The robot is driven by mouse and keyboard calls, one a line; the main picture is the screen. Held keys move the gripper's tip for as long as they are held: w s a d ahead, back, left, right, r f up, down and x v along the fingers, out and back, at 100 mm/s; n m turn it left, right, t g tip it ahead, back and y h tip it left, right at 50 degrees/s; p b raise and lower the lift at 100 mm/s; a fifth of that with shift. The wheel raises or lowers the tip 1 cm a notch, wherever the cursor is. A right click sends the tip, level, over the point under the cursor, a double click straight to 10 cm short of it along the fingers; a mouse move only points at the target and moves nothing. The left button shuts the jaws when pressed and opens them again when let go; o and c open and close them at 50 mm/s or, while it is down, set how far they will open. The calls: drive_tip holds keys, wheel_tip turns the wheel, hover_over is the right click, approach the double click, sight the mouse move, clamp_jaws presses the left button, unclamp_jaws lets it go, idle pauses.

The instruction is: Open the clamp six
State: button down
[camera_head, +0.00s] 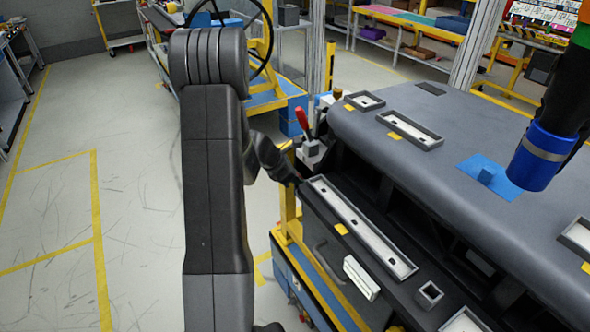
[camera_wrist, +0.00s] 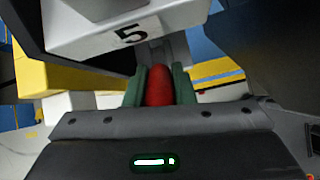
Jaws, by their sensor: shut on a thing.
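In the wrist view, the green fingers of my gripper (camera_wrist: 159,72) are closed on both sides of a red clamp handle (camera_wrist: 159,88). A white block (camera_wrist: 95,30) marked with a 5 is just beyond the handle, at the top of the view. I see no 6 on any part. In the head view, a clamp (camera_head: 311,150) with an upright red handle (camera_head: 302,119) stands at the dashboard's near left corner. My fingers are hidden in the head view, so I cannot tell there which clamp they hold.
The grey dashboard module (camera_head: 455,125) fills the right side, with trays and a blue plate (camera_head: 487,176) on it. A dark arm-like thing with a blue end (camera_head: 540,155) hangs over its right part. Yellow framing (camera_head: 290,215) supports the front. The floor at left is clear.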

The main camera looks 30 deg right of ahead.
drive_tip(key=shift+d+r+y+p, duration=0.2)
drive_tip(key=shift+y+p, duration=0.2)
drive_tip(key=shift+p, duration=0.4)
drive_tip(key=c, duration=1.2)
unclamp_jaws()
drive_tip(key=shift+c, duration=0.2)
drive_tip(key=v, duration=1.3)
drive_tip(key=shift+a+r, duration=0.2)
drive_tip(key=shift+r, duration=0.1)
drive_tip(key=shift+c, duration=0.4)
